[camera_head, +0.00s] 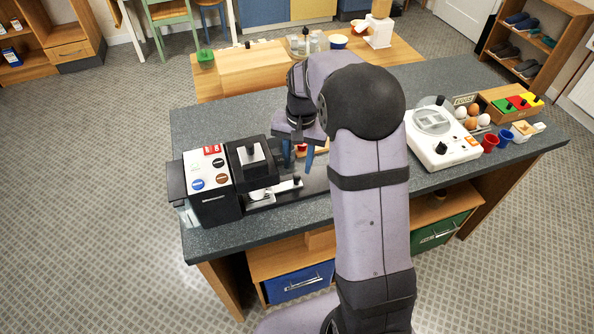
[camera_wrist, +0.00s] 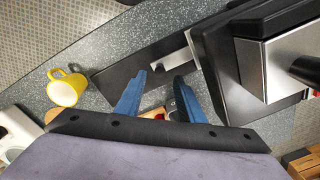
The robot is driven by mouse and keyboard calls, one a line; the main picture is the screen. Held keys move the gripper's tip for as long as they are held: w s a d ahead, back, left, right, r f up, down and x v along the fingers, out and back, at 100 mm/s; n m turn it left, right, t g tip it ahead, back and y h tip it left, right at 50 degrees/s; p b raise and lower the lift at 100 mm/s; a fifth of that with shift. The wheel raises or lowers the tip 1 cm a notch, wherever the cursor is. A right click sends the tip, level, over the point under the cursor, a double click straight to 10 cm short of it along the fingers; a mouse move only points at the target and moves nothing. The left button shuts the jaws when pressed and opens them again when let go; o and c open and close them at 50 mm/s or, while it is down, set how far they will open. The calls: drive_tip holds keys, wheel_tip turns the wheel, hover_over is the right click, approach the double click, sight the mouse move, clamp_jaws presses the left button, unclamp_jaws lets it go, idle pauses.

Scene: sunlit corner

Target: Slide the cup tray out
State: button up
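The black-and-silver coffee machine (camera_head: 222,178) stands at the counter's left end; it fills the right of the wrist view (camera_wrist: 265,70). A flat black slab, which looks like the cup tray (camera_head: 316,182), lies low at its right side, and in the wrist view (camera_wrist: 125,72) it reaches out beside the machine. A silver bar (camera_wrist: 176,60) lies on or over it; I cannot tell whether it is the tray's handle. My gripper (camera_head: 298,158) is above the slab, right of the machine. Its blue fingers (camera_wrist: 159,76) are apart with nothing between them. Contact is unclear.
A yellow cup (camera_wrist: 64,90) stands on the counter near the slab; my arm hides it in the head view. A white appliance (camera_head: 440,140), eggs (camera_head: 472,122), and red and blue cups (camera_head: 497,138) are at the right. A wooden table (camera_head: 250,70) stands behind.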

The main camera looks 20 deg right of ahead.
sight(297, 176)
drive_tip(key=shift+a+f+p, duration=0.15)
drive_tip(key=shift+f+p, duration=0.5)
drive_tip(key=shift+f, duration=1.8)
clamp_jaws()
